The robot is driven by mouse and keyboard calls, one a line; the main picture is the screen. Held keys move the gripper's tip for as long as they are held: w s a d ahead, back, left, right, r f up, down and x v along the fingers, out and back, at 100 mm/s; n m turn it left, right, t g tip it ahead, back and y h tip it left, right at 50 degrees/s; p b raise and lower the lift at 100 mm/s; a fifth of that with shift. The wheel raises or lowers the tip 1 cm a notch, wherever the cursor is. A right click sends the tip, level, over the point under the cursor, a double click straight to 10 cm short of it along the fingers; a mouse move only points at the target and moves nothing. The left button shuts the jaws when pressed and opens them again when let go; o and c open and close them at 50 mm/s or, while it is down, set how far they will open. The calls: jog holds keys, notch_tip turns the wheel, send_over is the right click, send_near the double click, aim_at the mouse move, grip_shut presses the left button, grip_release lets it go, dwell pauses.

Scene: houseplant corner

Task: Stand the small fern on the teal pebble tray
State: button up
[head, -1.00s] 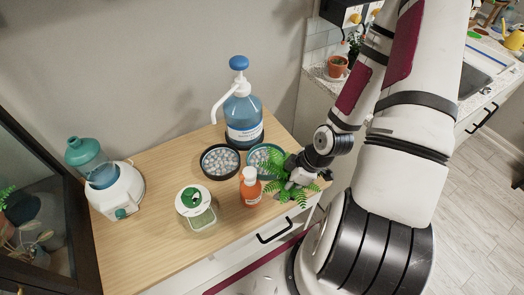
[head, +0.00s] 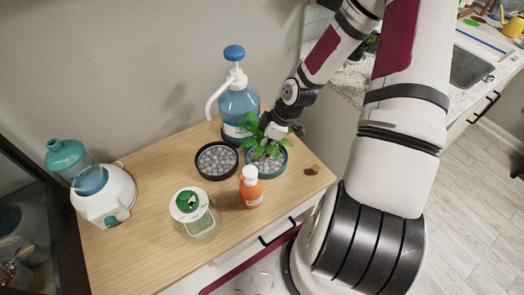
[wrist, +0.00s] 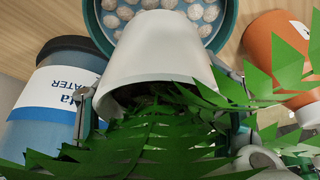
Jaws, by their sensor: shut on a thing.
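The small fern (head: 258,141) has bright green fronds and a white pot, which shows in the wrist view (wrist: 160,55). My gripper (head: 275,130) is shut on the pot, with a finger on either side. The teal pebble tray (head: 270,177) is round and holds grey pebbles. In the head view the fern is over the far part of this tray. In the wrist view the tray (wrist: 93,22) shows beyond the pot. Fronds hide the pot in the head view, and I cannot tell whether it touches the pebbles.
A black pebble tray (head: 217,177) stands left of the teal one. A blue pump bottle (head: 238,108) stands close behind, and an orange bottle (head: 251,190) in front. A brown patch (head: 311,169) marks the right tabletop.

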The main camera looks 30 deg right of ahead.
jog(key=shift+f, duration=1.75)
jog(key=shift+f, duration=0.15)
jog(key=o, duration=1.4)
jog(key=shift+o, duration=0.2)
